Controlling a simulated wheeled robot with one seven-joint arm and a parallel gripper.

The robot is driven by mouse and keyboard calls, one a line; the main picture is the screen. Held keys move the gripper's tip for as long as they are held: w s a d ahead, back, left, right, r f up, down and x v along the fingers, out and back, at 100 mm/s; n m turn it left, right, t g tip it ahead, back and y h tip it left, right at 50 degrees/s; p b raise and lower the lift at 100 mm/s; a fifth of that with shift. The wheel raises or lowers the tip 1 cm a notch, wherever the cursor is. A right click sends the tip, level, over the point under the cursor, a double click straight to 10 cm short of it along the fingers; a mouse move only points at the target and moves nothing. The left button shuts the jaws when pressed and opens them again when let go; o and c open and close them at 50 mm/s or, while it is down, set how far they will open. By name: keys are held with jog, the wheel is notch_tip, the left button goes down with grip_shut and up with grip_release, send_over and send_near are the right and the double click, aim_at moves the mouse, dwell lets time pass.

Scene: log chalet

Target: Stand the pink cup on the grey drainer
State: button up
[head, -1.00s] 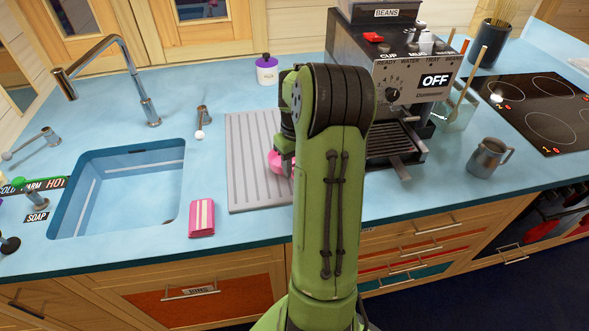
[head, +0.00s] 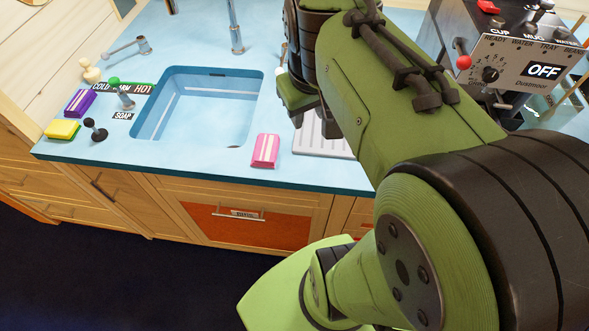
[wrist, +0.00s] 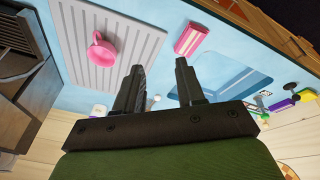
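The pink cup (wrist: 101,50) rests on the grey drainer (wrist: 134,67) in the wrist view, apart from my gripper. It looks upright, with its handle showing, though the steep view makes this hard to judge. My gripper (wrist: 160,75) is open, with its two dark fingers spread and nothing between them. In the head view my arm hides the cup and most of the drainer (head: 322,140); only the drainer's front left part shows. My gripper's fingers are hidden there.
A pink and white packet (head: 265,150) lies between the sink (head: 195,115) and the drainer. The coffee machine (head: 510,70) stands to the right. Soap fittings, a purple block (head: 80,103) and a yellow sponge (head: 62,129) are left of the sink.

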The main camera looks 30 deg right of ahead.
jog(key=s+a+f+n+t+y, duration=0.1)
jog(key=s+a+f+t, duration=0.1)
jog(key=s+a, duration=0.7)
jog(key=shift+t+y, duration=0.3)
jog(key=shift+t, duration=0.1)
